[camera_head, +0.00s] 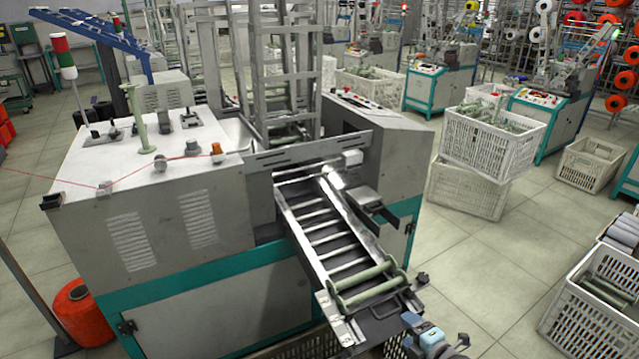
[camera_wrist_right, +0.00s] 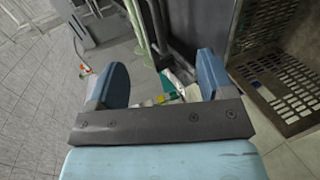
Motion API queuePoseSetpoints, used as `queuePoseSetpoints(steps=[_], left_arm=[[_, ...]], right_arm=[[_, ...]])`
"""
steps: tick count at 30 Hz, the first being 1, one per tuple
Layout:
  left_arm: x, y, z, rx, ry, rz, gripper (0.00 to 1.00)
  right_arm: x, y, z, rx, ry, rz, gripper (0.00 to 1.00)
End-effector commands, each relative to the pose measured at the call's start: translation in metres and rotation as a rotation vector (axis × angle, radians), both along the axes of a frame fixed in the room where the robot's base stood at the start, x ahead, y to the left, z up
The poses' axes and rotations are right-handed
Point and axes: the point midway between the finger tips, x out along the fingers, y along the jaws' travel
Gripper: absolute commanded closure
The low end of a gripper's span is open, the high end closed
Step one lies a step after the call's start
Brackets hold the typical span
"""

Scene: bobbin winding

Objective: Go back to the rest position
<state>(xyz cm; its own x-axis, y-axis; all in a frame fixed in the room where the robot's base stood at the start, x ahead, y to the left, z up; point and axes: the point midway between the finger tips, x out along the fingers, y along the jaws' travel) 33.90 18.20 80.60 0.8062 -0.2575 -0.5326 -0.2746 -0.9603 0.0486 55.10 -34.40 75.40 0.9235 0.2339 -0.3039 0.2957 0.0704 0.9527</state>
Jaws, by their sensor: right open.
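My right gripper (camera_head: 410,332) is at the bottom of the head view, just right of the lower end of the winding machine's chute (camera_head: 322,240). In the right wrist view its two blue fingers (camera_wrist_right: 160,82) stand wide apart with nothing held between them. A pale green bobbin (camera_head: 368,292) lies across the chute's lower end, apart from the gripper. A pale green rod-like part, probably this bobbin, shows beyond the fingers in the wrist view (camera_wrist_right: 138,28). My left gripper is in neither view.
The grey and teal winding machine (camera_head: 170,240) fills the left and middle. A crate (camera_head: 300,348) sits under the chute end, partly hidden. Another crate (camera_head: 570,325) stands at the lower right, and stacked crates (camera_head: 485,145) stand behind. Tiled floor (camera_head: 490,265) is clear between them.

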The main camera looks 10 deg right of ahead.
Motion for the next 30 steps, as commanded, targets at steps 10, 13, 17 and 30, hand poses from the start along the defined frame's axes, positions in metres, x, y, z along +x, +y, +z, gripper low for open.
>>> queuePoseSetpoints(steps=[10,13,17,30], left_arm=[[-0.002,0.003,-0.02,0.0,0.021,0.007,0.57],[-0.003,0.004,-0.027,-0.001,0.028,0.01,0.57],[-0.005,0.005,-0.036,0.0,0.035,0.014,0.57],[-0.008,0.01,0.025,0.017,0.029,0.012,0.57]], right_arm=[[-0.105,0.092,-0.017,0.614,0.288,-0.234,0.26],[-0.144,0.117,-0.013,0.855,0.4,-0.359,0.26],[-0.184,0.14,-0.004,1.113,0.514,-0.514,0.26],[-0.222,0.151,0.076,1.343,0.601,-0.673,0.26]])
